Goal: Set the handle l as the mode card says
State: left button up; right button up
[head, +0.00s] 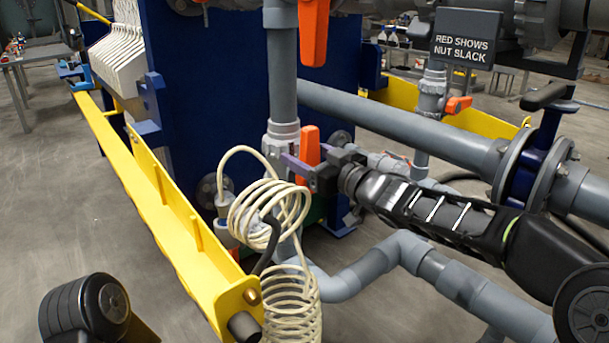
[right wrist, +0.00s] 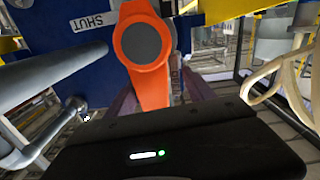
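An orange valve handle (head: 308,148) stands upright against the grey vertical pipe in the head view. The same handle appears to fill the centre of the right wrist view (right wrist: 143,45), with a round grey hub. My right gripper (head: 303,172) is at this handle. Its purple fingers are apart on both sides of the handle's narrow end in the right wrist view (right wrist: 158,98), with a gap beside it. I cannot tell whether a finger touches it. No handle's letter and no mode card can be read. My left gripper is not in view.
Another orange handle (head: 314,32) is higher on the pipe, and a smaller one (head: 458,104) is at the right. A cream coiled hose (head: 268,215) hangs close left of the gripper. Grey pipes (head: 400,125) and a yellow rail (head: 165,205) surround it. A sign (head: 465,38) reads "RED SHOWS NUT SLACK".

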aim_at(311, 155)
jog(key=shift+d, duration=0.2)
jog(key=shift+s+d, duration=0.1)
jog(key=shift+d, duration=0.1)
jog(key=p+v, duration=0.1)
jog(key=v, duration=0.5)
jog(key=shift+s+d, duration=0.15)
jog(key=shift+s, duration=0.05)
jog(key=shift+r, duration=0.1)
